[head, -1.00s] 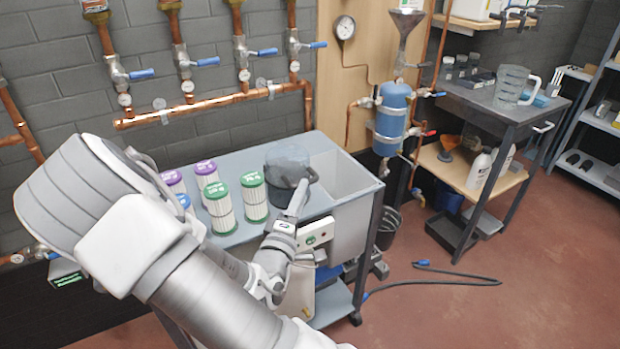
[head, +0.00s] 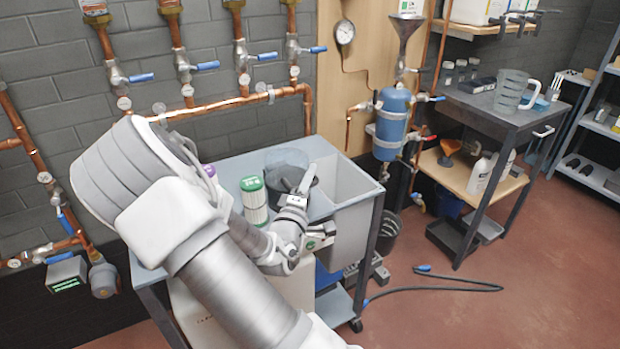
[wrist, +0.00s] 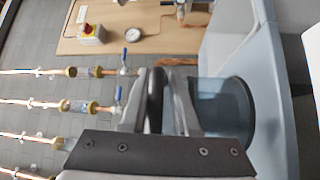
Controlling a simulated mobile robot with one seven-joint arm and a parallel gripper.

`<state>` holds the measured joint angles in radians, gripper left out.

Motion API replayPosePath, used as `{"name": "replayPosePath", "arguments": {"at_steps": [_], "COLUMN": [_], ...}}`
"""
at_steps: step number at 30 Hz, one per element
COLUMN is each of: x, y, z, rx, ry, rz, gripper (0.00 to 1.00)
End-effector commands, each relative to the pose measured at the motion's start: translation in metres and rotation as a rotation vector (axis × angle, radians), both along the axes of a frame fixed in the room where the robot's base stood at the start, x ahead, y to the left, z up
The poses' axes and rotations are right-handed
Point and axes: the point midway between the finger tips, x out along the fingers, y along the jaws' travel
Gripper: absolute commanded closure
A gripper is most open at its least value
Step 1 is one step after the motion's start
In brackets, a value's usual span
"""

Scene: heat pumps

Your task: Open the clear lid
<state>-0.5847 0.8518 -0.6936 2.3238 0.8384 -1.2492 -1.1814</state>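A round, see-through vessel (head: 288,160) stands on the grey cart top, beside the basin. It looks clear above and dark lower down; where the lid ends is hard to tell. In the wrist view its clear bluish body (wrist: 215,105) lies right of my fingers, with a dark round part behind it. My gripper (head: 304,184) is at the vessel's right front side. In the wrist view my gripper (wrist: 158,105) has its two fingers on either side of a dark upright handle (wrist: 155,90), which fills the narrow gap between them. The fingertips' contact is partly hidden.
A green-topped filter cartridge (head: 254,201) stands left of the vessel, and a purple-topped one (head: 209,171) is mostly behind my arm. The empty basin (head: 350,184) is on the right. Copper pipes (head: 240,101) with blue valves run along the wall behind.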

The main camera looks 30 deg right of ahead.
Motion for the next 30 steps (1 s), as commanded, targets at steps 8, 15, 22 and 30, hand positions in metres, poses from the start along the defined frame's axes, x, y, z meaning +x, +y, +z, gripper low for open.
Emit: {"name": "replayPosePath", "arguments": {"at_steps": [8, 15, 22, 30], "x": [-0.0003, -0.0002, 0.0, 0.0001], "y": [-0.0005, -0.0007, -0.0009, -0.0012], "z": [0.0022, 0.0035, 0.0045, 0.0052], "rx": [-0.003, -0.004, -0.006, -0.005], "ry": [-0.006, -0.009, -0.012, -0.014], "rz": [-0.002, -0.002, -0.002, -0.003], "gripper": [1.0, 1.0, 1.0, 1.0]}}
